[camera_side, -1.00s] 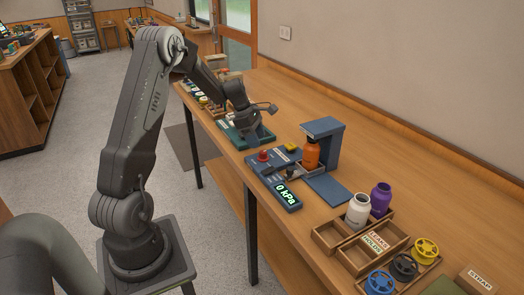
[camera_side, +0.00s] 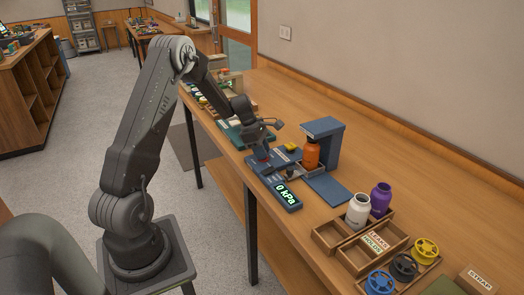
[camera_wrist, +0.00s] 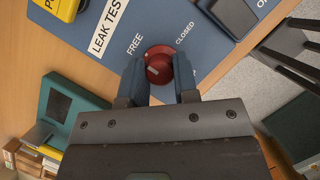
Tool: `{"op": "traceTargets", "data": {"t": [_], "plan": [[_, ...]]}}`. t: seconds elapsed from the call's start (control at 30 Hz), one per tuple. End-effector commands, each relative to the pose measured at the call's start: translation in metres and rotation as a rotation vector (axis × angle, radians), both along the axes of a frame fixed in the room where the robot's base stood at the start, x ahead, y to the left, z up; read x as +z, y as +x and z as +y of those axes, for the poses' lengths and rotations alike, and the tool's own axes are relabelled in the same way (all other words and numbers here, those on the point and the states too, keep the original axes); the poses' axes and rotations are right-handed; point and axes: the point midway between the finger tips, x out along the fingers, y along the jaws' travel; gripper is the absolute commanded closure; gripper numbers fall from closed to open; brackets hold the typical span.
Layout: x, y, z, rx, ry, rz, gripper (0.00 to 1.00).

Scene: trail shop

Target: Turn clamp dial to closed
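The red clamp dial (camera_wrist: 158,65) sits on the blue leak test panel (camera_wrist: 105,20) in the wrist view, between the words FREE (camera_wrist: 134,44) and CLOSED (camera_wrist: 185,32). A pale mark shows on its face; its exact direction is hard to tell. My gripper (camera_wrist: 160,72) has its fingers apart, one on each side of the dial, very close to its sides; firm contact cannot be made out. An orange bottle (camera_side: 312,154) stands in the blue test stand (camera_side: 330,142).
The 0 kPa display (camera_side: 286,195) is at the panel's near end. A yellow block (camera_side: 291,147) is beside the stand. Blue, black and yellow wheels lie at the near right. Bench between stand and wall is clear.

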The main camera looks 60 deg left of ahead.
Motion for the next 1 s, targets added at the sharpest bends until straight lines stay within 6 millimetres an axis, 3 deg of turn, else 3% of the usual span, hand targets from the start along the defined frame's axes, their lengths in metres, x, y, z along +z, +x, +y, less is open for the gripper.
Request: {"op": "traceTargets", "data": {"t": [0.23, 0.57, 1.0], "plan": [[0.0003, -0.0001, 0.0001, 0.000, 0.000, 0.000, 0.96], [0.0005, 0.0006, 0.0007, -0.059, 0.001, -0.001, 0.96], [0.0004, 0.0020, 0.0011, -0.404, 0.001, -0.001, 0.96]]}}
